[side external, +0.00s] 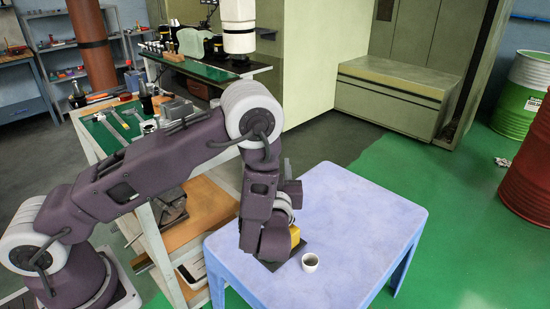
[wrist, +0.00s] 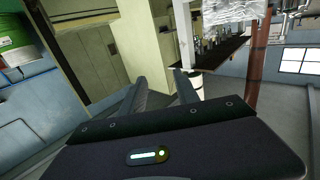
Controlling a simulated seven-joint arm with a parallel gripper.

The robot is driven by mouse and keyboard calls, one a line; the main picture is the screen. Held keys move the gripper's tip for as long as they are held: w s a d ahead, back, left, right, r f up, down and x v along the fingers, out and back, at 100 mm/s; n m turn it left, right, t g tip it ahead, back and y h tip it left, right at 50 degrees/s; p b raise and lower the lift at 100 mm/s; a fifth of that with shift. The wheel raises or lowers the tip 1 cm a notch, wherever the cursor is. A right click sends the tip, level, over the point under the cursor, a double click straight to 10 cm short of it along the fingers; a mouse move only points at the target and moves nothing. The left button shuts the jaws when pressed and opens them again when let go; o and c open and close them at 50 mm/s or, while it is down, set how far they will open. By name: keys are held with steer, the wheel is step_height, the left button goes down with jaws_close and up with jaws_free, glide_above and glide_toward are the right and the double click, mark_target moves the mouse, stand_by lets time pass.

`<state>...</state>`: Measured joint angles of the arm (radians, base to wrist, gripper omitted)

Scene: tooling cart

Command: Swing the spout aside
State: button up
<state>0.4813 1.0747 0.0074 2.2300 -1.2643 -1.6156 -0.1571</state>
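My gripper (wrist: 160,78) shows in the wrist view as two dark fingers with a gap between them. It is open and nothing is between the fingers. In the side external view my arm's lower links hide most of the gripper. I cannot make out a spout in either view. A yellow object (side external: 295,236) shows partly behind my arm, above a dark flat plate (side external: 292,252) on the blue table. What this object is I cannot tell.
The blue table (side external: 365,215) has free room right of and behind the cup. A workbench with a green top (side external: 112,128) and tools stands left, behind my arm. Green (side external: 525,95) and red (side external: 532,165) drums stand at the far right.

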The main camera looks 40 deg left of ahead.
step_height(320, 180, up, 3)
steer(key=shift+s+a+f, duration=0.1)
steer(key=shift+o, duration=0.2)
steer(key=w+d+f+m+g+h, duration=0.1)
steer(key=w+d+f+g+h, duration=0.15)
steer(key=w+f+h, duration=0.45)
steer(key=w+d+f+g+h, duration=0.2)
steer(key=w+f+g+h, duration=0.15)
steer(key=f, duration=0.75)
steer(key=s+a+f+m+g, duration=0.1)
steer(key=s+a+g, duration=0.1)
steer(key=a, duration=0.1)
steer(key=s+a+f+m+g+h, duration=0.1)
steer(key=s+a+g, duration=0.1)
steer(key=a, duration=0.1)
steer(key=s+a+f+m+g+h, duration=0.1)
steer(key=s+a+g, duration=0.1)
steer(key=s, duration=0.1)
steer(key=shift+s+a+f+g, duration=0.1)
steer(key=shift+a+f+g, duration=0.1)
steer(key=shift+a+g, duration=0.2)
step_height(320, 180, down, 7)
steer(key=shift+r, duration=0.1)
steer(key=shift+m, duration=0.3)
jaws_close()
